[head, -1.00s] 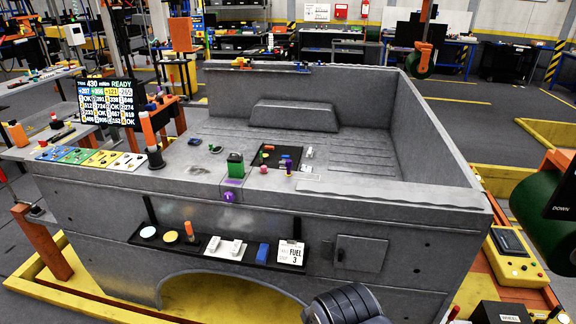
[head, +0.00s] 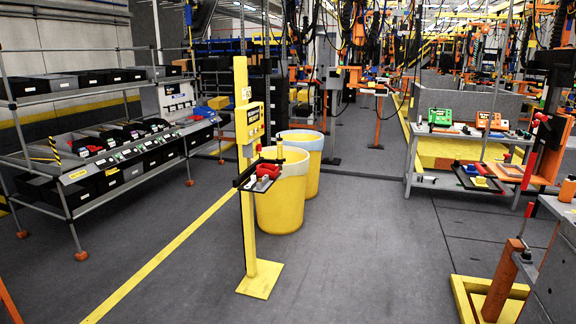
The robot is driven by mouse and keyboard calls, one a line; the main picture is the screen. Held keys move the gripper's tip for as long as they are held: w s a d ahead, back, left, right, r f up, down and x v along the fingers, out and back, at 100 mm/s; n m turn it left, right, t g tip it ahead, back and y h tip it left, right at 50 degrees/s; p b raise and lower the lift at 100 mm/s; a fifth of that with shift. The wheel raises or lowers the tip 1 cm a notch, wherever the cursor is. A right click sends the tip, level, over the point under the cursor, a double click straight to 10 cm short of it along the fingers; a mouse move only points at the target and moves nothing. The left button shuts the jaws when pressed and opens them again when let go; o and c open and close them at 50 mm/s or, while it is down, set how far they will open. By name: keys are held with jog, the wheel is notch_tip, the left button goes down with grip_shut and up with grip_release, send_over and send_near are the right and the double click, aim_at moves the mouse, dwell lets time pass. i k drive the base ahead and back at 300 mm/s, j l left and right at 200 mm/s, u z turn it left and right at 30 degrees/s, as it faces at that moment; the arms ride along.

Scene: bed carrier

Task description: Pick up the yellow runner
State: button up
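I cannot single out a yellow runner for certain in the head view. A small yellow piece (head: 479,181) lies in a dark tray (head: 462,178) on the workbench at the right, beside red and blue pieces; it is too small to identify. A thin yellow upright piece (head: 280,149) shows at the small dark shelf (head: 257,187) on the yellow post, near a red piece (head: 267,171). What it is, I cannot tell. My gripper is not in view.
The yellow post (head: 244,120) stands on a flat base mid-floor, with two yellow bins (head: 281,205) behind it. A rack of dark bins (head: 98,182) fills the left. The workbench (head: 409,160) stands right. Grey floor is open at front centre.

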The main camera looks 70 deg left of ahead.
aim_at(280, 142)
jog(key=u, duration=2.65)
